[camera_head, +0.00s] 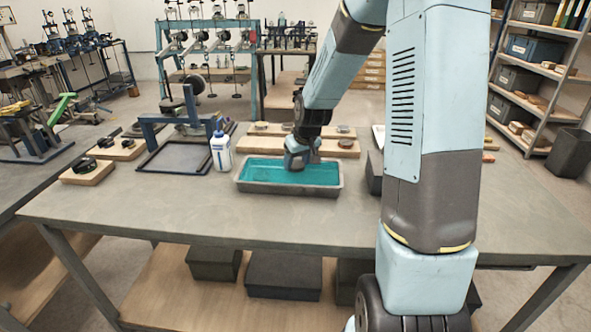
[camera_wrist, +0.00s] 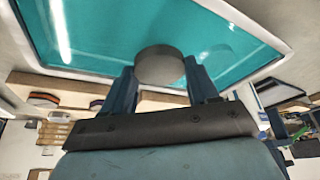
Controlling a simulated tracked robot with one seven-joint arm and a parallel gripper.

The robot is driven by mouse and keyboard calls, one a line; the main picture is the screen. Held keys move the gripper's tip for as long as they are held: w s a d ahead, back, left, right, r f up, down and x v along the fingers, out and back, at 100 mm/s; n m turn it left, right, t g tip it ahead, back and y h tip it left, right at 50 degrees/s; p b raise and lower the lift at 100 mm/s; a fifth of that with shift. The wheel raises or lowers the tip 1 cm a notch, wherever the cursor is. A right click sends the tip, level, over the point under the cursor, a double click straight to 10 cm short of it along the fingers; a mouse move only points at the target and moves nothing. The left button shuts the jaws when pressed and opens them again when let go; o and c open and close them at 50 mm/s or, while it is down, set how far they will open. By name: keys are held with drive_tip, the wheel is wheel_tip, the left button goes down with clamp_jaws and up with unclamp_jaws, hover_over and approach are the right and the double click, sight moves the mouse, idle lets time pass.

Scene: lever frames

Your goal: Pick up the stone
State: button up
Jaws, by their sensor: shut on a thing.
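A grey rectangular tray (camera_head: 288,190) with bright teal contents stands on the workbench in the head view. It also shows across the top of the wrist view (camera_wrist: 262,72). My gripper (camera_head: 297,166) is at the far middle part of the tray, low over the teal surface. In the wrist view my gripper (camera_wrist: 162,82) is shut on a round dark grey stone (camera_wrist: 159,64) between its two blue fingers. In the head view the stone is mostly hidden by the gripper. I cannot tell whether the stone touches the teal surface.
A white bottle (camera_head: 221,153) stands left of the tray, beside a dark frame stand (camera_head: 170,156). Wooden boards with small discs (camera_head: 346,144) lie behind the tray. A dark block (camera_head: 374,172) is at its right. The bench front (camera_head: 240,226) is clear.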

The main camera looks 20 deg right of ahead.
drive_tip(key=s+d+r, duration=0.6)
drive_tip(key=d+r, duration=0.2)
drive_tip(key=d, duration=0.2)
drive_tip(key=shift+d, duration=0.3)
